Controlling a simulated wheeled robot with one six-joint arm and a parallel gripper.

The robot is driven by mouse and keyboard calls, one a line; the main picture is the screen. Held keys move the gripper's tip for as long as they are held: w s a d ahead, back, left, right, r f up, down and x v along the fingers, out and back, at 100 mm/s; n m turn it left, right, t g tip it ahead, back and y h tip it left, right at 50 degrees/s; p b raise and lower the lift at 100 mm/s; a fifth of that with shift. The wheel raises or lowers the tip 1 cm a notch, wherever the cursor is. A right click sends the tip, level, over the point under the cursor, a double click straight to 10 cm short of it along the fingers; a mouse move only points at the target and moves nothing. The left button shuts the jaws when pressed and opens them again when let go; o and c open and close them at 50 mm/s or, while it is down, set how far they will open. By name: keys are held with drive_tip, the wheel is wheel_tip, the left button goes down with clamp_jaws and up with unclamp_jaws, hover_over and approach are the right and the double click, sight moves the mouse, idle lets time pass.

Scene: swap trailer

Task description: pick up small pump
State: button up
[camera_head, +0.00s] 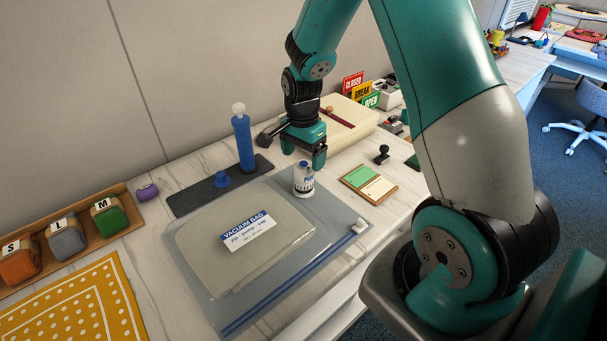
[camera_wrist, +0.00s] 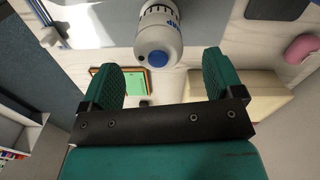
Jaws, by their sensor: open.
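My gripper (camera_head: 303,156) is open and empty, pointing down just above and behind the pump in the head view. In the wrist view, the pump (camera_wrist: 157,42) shows beyond the two teal fingertips (camera_wrist: 161,70), roughly centred across the gap. The fingers do not appear to touch it.
A tall blue pump (camera_head: 243,140) stands left on a dark mat (camera_head: 190,199). A green-and-cream pad (camera_head: 368,184) and black stamp (camera_head: 381,154) lie right. A cream box (camera_head: 345,128) is behind. A wooden tray (camera_head: 50,245) with coloured blocks stands far left.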

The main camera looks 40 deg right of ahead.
sight(303, 174)
drive_tip(key=shift+s+f+p, duration=0.1)
drive_tip(key=shift+f+p, duration=0.7)
drive_tip(key=shift+f, duration=2.35)
drive_tip(key=c, duration=1.1)
